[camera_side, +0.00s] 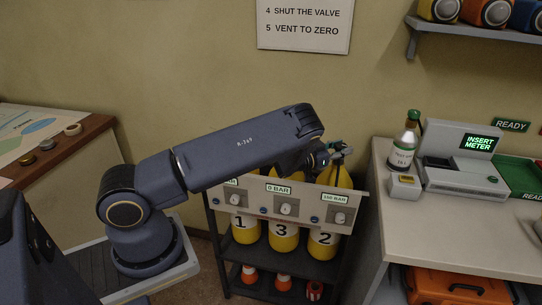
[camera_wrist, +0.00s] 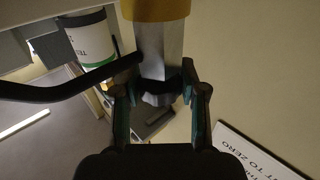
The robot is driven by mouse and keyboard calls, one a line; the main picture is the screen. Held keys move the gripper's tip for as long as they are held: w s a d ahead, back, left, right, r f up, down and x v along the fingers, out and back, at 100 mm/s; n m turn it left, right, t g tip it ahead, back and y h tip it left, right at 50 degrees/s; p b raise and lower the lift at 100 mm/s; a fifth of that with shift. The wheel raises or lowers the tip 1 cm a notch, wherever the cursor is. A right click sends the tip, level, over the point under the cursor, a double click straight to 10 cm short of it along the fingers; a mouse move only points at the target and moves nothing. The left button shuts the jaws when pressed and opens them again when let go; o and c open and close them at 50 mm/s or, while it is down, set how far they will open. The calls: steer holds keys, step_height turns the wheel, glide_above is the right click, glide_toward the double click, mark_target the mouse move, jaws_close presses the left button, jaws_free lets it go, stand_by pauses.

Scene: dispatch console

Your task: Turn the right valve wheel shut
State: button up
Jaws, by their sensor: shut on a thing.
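A rack holds yellow cylinders numbered 1, 3 and 2 from left to right. The right cylinder (camera_side: 324,241) carries number 2. My gripper (camera_side: 340,150) is at its top in the side view. In the wrist view my gripper (camera_wrist: 162,98) has its two fingers on either side of the dark valve wheel (camera_wrist: 158,97) and is shut on it. The wheel sits on a grey metal neck (camera_wrist: 162,50) above the yellow cylinder top. The wheel is too small and covered to make out in the side view.
A panel (camera_side: 306,207) with knobs and displays crosses the cylinders; the middle display reads 0 BAR. A counter (camera_side: 445,228) at right bears a green-capped bottle (camera_side: 405,146) and a meter station (camera_side: 463,165). A dark curved bar (camera_wrist: 70,92) passes close by the left finger.

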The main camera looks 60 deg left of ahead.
steer(key=shift+c, duration=0.6)
steer(key=shift+a+m+h, duration=0.15)
steer(key=shift+m+h, duration=0.45)
steer(key=shift+h, duration=0.4)
steer(key=shift+m+g+h, duration=0.9)
steer(key=shift+m+h, duration=0.9)
steer(key=shift+h, duration=0.8)
steer(key=o, duration=1.2)
steer(key=shift+c, duration=0.2)
steer(key=v, duration=0.7)
steer(key=shift+s, duration=0.25)
